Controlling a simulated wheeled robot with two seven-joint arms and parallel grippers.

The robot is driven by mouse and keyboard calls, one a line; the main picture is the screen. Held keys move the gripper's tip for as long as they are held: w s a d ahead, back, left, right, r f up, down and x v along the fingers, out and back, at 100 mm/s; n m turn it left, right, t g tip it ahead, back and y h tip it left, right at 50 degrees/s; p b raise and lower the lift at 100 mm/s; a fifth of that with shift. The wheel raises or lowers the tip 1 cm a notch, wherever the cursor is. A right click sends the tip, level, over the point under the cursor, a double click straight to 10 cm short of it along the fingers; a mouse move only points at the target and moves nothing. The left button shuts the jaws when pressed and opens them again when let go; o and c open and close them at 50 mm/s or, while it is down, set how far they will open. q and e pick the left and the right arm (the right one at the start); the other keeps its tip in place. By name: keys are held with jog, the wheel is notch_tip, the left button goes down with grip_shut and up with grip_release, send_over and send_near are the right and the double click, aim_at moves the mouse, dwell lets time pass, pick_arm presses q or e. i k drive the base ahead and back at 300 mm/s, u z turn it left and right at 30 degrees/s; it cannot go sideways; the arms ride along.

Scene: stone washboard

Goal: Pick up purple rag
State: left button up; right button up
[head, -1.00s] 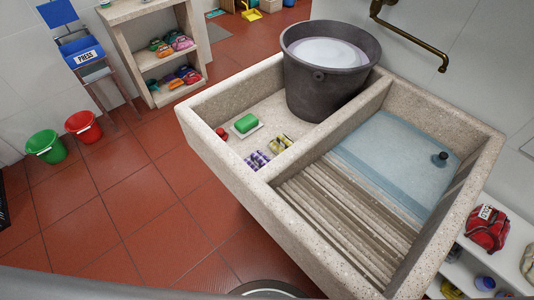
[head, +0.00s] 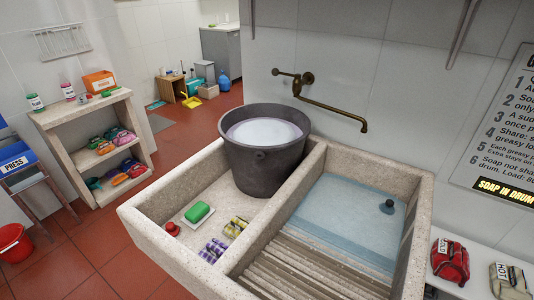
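Small purple-and-white striped bundles (head: 213,250) lie in the left compartment of the stone washboard sink (head: 163,239), near its front. I cannot tell for certain whether these are cloth. Folded coloured cloths also lie on a stone shelf unit (head: 56,147) at the left. A purplish one (head: 118,179) appears among those on its lower shelf, though it is small and its exact colour is hard to tell. Neither of my grippers is in view.
A dark bucket (head: 262,176) with pale liquid stands in the sink's left compartment, near a green soap bar (head: 198,212), a red object (head: 172,228) and yellowish bundles (head: 236,227). The right compartment holds shallow water (head: 345,225). Red floor (head: 140,214) lies open between sink and shelf.

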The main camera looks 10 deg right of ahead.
aim_at(215, 249)
jog(key=z, duration=2.4)
jog(key=k, duration=0.85)
jog(key=u, duration=0.85)
